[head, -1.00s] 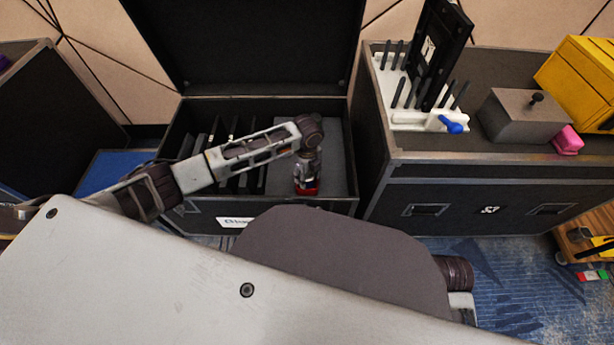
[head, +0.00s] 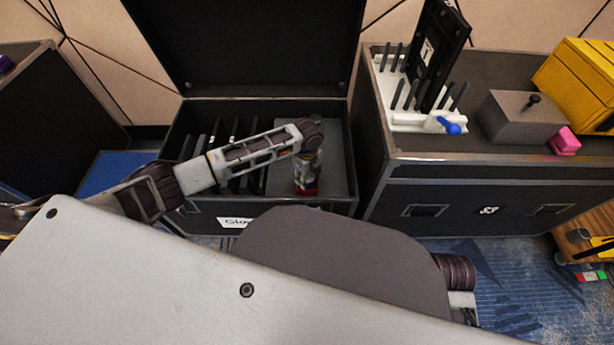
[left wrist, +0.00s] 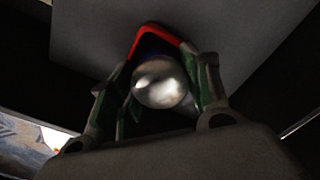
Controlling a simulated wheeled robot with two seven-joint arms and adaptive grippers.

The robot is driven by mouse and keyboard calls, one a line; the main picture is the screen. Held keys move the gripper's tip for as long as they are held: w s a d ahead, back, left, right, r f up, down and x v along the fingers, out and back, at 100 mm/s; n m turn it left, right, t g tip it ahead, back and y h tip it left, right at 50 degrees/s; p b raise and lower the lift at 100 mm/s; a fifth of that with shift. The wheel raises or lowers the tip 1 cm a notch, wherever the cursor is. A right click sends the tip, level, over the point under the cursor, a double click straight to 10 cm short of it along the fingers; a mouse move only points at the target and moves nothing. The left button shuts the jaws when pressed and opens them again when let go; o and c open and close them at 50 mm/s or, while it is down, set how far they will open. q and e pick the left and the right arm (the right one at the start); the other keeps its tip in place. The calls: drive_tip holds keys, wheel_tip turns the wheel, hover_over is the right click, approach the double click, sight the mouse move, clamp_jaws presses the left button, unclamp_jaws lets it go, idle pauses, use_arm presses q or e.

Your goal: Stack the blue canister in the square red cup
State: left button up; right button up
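In the left wrist view a round shiny silver top (left wrist: 163,82), with a dark blue edge behind it, shows between the two fingers of my left gripper (left wrist: 161,70); I take it for the blue canister. The fingers lie close along both its sides and seem shut on it. The angled red rim of the square red cup (left wrist: 160,33) shows just beyond. How deep the canister sits in the cup is hidden. In the head view my left gripper (head: 307,168) points down over the red cup (head: 306,191) inside the open case. My right gripper is not in view.
The open black case (head: 335,207) has a raised lid (head: 245,45) behind and dark upright dividers (head: 235,135) left of the cup. The case at right (head: 455,180) carries a white rack (head: 405,120), a grey box (head: 520,117), a pink block (head: 564,140) and a yellow box (head: 578,80).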

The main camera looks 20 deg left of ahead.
use_arm(q)
drive_tip(key=o, duration=0.4)
drive_tip(key=shift+s+f, duration=0.25)
drive_tip(key=shift+f, duration=0.5)
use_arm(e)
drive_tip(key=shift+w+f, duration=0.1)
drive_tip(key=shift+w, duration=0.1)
use_arm(q)
drive_tip(key=shift+r, duration=0.2)
drive_tip(key=shift+w+r, duration=0.1)
drive_tip(key=shift+r, duration=0.35)
wheel_tip(320, 180, up, 5)
drive_tip(key=shift+w+f+p, duration=0.1)
drive_tip(key=shift+f+p, duration=0.1)
drive_tip(key=shift+p, duration=0.45)
drive_tip(key=shift+r+p, duration=1.25)
drive_tip(key=shift+r, duration=2.75)
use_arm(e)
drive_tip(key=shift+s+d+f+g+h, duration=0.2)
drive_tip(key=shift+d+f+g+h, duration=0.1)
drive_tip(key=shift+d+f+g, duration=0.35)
use_arm(q)
drive_tip(key=shift+d+f, duration=0.1)
